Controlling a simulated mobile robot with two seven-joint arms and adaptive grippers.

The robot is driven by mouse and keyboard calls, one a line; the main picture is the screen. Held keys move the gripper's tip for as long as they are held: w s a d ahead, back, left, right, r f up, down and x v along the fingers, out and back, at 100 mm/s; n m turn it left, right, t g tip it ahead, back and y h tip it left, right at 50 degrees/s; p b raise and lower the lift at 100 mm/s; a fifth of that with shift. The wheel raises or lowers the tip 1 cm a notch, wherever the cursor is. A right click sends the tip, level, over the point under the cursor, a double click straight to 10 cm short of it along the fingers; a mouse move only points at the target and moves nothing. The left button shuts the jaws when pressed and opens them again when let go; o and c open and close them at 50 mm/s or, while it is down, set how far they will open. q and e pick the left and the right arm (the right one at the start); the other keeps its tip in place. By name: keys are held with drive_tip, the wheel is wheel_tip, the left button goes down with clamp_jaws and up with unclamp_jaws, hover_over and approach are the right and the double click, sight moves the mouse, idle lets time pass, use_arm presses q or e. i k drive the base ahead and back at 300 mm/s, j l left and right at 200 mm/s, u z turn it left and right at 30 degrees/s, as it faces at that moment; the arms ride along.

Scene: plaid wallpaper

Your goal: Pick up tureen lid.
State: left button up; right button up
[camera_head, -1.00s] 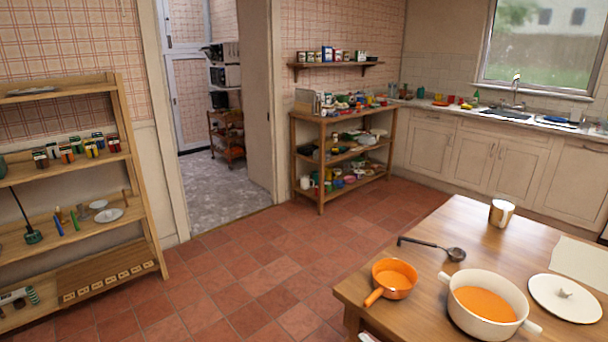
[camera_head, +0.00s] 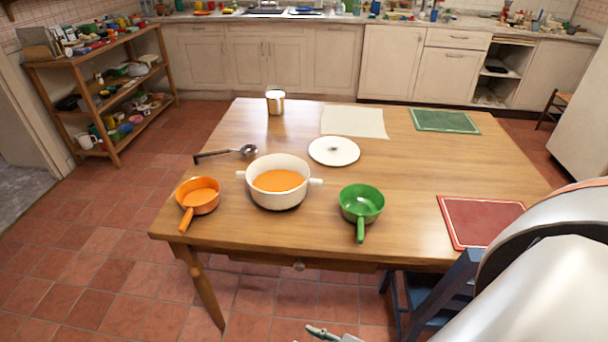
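The tureen lid (camera_head: 334,151) is a flat white disc with a small knob on top. It lies on the wooden table (camera_head: 420,195), behind and to the right of the white tureen (camera_head: 279,202). The tureen stands open, with two side handles and orange soup inside. No gripper is near the lid. My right arm fills the lower right corner. A small piece of what looks like my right gripper (camera_head: 330,333) shows at the bottom edge, in front of the table; its fingers are mostly cut off. My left gripper is out of view.
An orange pan (camera_head: 198,197), a ladle (camera_head: 226,153) and a green pan (camera_head: 361,205) surround the tureen. A metal cup (camera_head: 275,101), a cream mat (camera_head: 353,121), a green mat (camera_head: 444,120) and a red mat (camera_head: 480,220) lie farther out. A blue chair (camera_head: 440,295) stands at the table's front right.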

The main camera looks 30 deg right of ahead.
sight(332, 151)
drive_tip(key=l+z, duration=0.1)
drive_tip(key=z, duration=0.65)
